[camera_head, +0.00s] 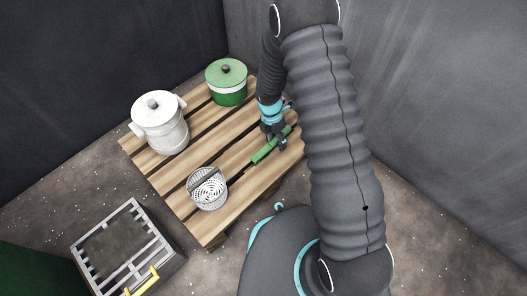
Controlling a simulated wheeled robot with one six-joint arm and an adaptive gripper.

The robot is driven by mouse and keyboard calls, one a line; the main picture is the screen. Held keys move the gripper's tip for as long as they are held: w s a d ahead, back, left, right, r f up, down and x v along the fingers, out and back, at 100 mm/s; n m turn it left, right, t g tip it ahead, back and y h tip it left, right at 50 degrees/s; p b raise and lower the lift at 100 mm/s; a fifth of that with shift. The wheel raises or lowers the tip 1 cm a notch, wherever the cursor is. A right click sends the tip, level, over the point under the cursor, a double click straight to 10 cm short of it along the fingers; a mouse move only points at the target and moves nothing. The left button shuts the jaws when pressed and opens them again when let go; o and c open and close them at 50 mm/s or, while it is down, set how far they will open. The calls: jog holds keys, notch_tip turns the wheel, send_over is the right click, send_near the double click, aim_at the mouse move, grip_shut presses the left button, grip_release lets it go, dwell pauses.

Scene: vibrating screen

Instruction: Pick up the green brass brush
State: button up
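The green brush (265,152) lies on the wooden pallet (222,138), near its right edge, slanting from lower left to upper right. My gripper (272,141) points down at the brush's middle to upper part, coming from above. The fingers are small and dark here, and they overlap the brush in the picture. I cannot tell whether they touch it or are closed around it. Part of the brush is hidden behind the gripper.
On the pallet stand a green pot (228,93) with a white band, a white lidded pot (166,136) and a perforated metal basket (209,201). A metal grate frame (97,236) with a yellow handle (143,281) sits lower left. Grey walls enclose the back and right.

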grip_shut()
jog(key=shift+r, duration=0.1)
